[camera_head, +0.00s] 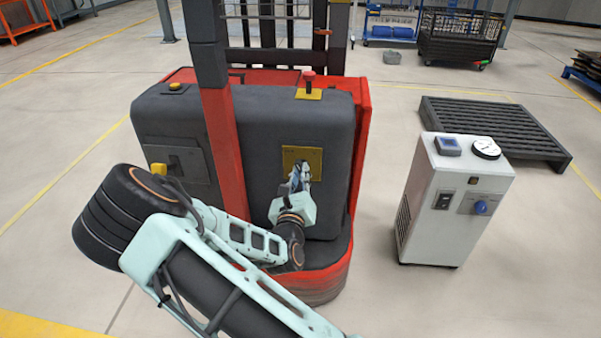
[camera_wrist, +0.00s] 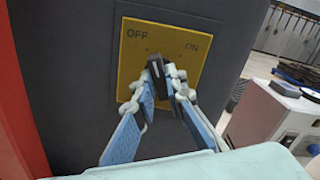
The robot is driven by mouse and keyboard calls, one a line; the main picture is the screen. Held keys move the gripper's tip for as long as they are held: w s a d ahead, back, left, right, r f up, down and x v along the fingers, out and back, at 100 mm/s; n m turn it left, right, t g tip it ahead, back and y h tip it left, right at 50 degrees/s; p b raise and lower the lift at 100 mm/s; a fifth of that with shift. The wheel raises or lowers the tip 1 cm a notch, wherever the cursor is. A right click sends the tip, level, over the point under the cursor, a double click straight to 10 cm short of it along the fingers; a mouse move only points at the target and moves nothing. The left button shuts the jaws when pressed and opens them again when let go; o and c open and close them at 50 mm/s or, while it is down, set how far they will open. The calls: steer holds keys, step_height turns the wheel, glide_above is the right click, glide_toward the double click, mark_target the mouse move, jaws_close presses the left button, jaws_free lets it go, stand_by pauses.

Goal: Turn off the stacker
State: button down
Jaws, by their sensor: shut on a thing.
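The stacker (camera_head: 245,120) is a red and dark grey machine in the middle of the head view. A yellow plate (camera_head: 314,156) sits on its grey rear panel. In the wrist view the plate (camera_wrist: 140,45) reads OFF at left and ON at right. A black switch knob (camera_wrist: 155,66) stands out from the plate between and below the words, its visible top near the middle. My gripper (camera_wrist: 161,82) has its blue fingers on both sides of the knob and is shut on it. In the head view my gripper (camera_head: 299,175) hides the knob.
A red button (camera_head: 309,76) on a yellow base sits on top of the stacker. A white cabinet (camera_head: 450,205) with a blue knob stands to the right. A dark pallet (camera_head: 497,130) lies behind it. Open floor lies between cabinet and stacker.

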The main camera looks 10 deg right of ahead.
steer(key=shift+n+p, duration=1.5)
steer(key=shift+p, duration=0.85)
steer(key=c, duration=2)
jaws_free()
steer(key=shift+o, duration=0.2)
steer(key=shift+s, duration=0.15)
steer(key=v, duration=1.1)
steer(key=shift+s, duration=0.35)
steer(key=shift+a, duration=0.1)
